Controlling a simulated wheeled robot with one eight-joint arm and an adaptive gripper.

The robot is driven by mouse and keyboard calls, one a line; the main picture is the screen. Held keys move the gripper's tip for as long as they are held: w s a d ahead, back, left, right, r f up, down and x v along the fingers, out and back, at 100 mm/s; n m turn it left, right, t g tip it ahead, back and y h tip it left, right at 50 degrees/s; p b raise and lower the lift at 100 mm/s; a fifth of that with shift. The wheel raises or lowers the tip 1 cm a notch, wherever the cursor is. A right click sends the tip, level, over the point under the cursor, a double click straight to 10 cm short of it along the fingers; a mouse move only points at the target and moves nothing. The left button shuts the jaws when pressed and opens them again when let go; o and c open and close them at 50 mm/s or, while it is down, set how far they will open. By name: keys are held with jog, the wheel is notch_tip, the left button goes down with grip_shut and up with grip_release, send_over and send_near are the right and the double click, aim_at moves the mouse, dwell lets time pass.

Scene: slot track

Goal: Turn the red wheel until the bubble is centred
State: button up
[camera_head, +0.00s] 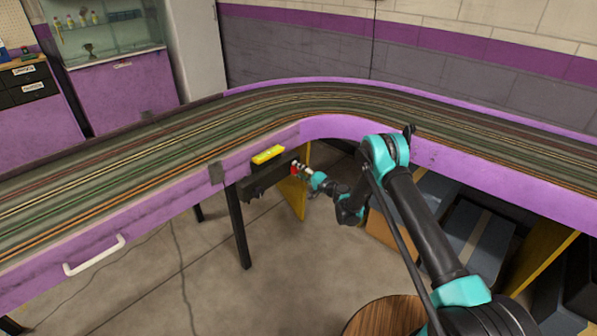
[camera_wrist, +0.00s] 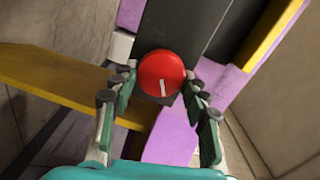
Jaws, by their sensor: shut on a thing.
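The red wheel (camera_wrist: 161,73) is a round red disc with a white line on its face, on a dark bar (camera_wrist: 185,28) under the purple track. In the head view the wheel (camera_head: 295,168) is small and partly covered by my gripper (camera_head: 302,170). In the wrist view my gripper (camera_wrist: 161,80) has one finger on each side of the wheel, shut on it. The white line points down and slightly right. A yellow level (camera_head: 268,154) sits on the track's side above the bar. Its bubble is too small to make out.
The purple-edged slot track (camera_head: 300,124) curves above the wheel. A dark table leg (camera_head: 238,228) and a yellow panel (camera_head: 293,197) stand close below. A round wooden top (camera_head: 385,316) is near my arm. Open floor lies at left.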

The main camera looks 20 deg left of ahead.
jog(key=o, duration=1.1)
jog(key=shift+o, duration=0.2)
jog(key=v, duration=0.7)
jog(key=shift+d, duration=0.3)
jog(key=shift+s, duration=0.1)
jog(key=d+r+n+h, duration=0.2)
jog(key=d+r+h, duration=0.1)
jog(key=d+r, duration=0.8)
jog(key=s+d+r+n+g+h, duration=0.1)
jog(key=s+d+r+h, duration=0.1)
jog(key=s+d+r, duration=0.3)
jog(key=s+d+r+h, duration=0.2)
jog(key=d+r, duration=0.2)
jog(key=d, duration=0.3)
jog(key=s+d+f+g+h, duration=0.1)
jog(key=s+d+h, duration=0.8)
jog(key=s+d, duration=1.9)
jog(key=s, duration=0.2)
jog(key=shift+s+f+m+g+h, duration=0.15)
jog(key=shift+s+m+g+h, duration=0.15)
jog(key=shift+s, duration=0.05)
